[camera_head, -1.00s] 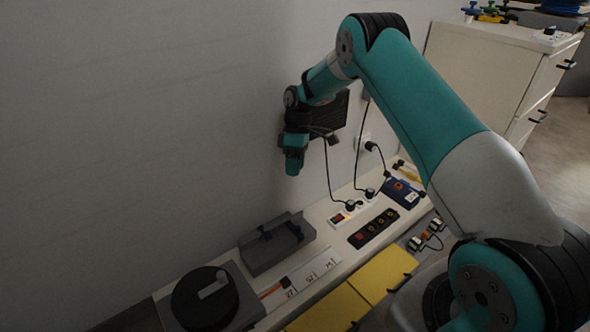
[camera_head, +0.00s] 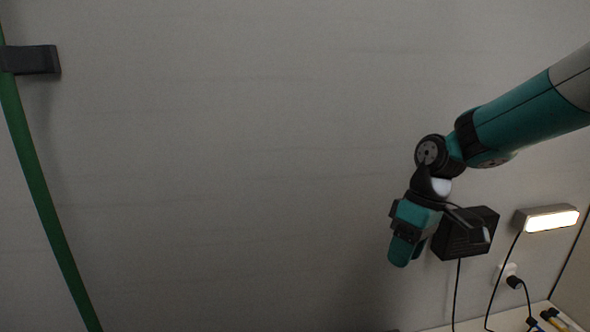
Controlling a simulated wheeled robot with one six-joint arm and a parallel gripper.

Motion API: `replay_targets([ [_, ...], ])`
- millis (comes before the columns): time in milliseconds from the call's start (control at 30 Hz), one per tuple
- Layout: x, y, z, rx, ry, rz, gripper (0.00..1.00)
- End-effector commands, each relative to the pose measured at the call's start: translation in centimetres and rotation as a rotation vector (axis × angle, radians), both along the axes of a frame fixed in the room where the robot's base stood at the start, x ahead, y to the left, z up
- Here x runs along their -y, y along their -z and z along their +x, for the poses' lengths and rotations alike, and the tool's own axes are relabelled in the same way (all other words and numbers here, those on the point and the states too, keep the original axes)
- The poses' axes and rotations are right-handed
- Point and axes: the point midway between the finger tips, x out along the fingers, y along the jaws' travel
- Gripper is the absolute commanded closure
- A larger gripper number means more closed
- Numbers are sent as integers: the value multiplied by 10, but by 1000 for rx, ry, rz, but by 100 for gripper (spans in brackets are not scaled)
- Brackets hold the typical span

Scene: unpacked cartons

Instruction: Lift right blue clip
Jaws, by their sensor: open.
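No blue clip can be made out in the current view; the worktop that held small blue parts is almost wholly below the frame. My gripper (camera_head: 407,250) hangs in front of the grey wall, right of centre, pointing down. It is open, and nothing shows between its teal fingers. It is well above the worktop edge (camera_head: 505,320) at the bottom right.
A black box (camera_head: 468,236) with a hanging cable is close behind my wrist in the picture. A lit lamp (camera_head: 550,220) and a wall socket with a plug (camera_head: 514,282) are to the right. A green strip (camera_head: 42,190) with a dark bracket (camera_head: 30,60) runs down the left.

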Motion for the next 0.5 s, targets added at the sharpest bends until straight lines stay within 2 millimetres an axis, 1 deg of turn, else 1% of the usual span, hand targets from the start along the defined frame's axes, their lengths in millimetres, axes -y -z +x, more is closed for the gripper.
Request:
replay_targets([
  [33, -12, -22, -25, 19, 9, 6, 52],
  [67, -18, -31, -38, 29, 19, 10, 52],
  [100, -25, -42, -58, 38, 33, 16, 52],
  [167, -34, -55, -86, 51, 52, 26, 52],
  [200, -39, -62, -104, 60, 65, 34, 52],
  [333, -49, -75, -156, 78, 97, 56, 52],
  [500, -54, -81, -212, 95, 132, 87, 52],
])
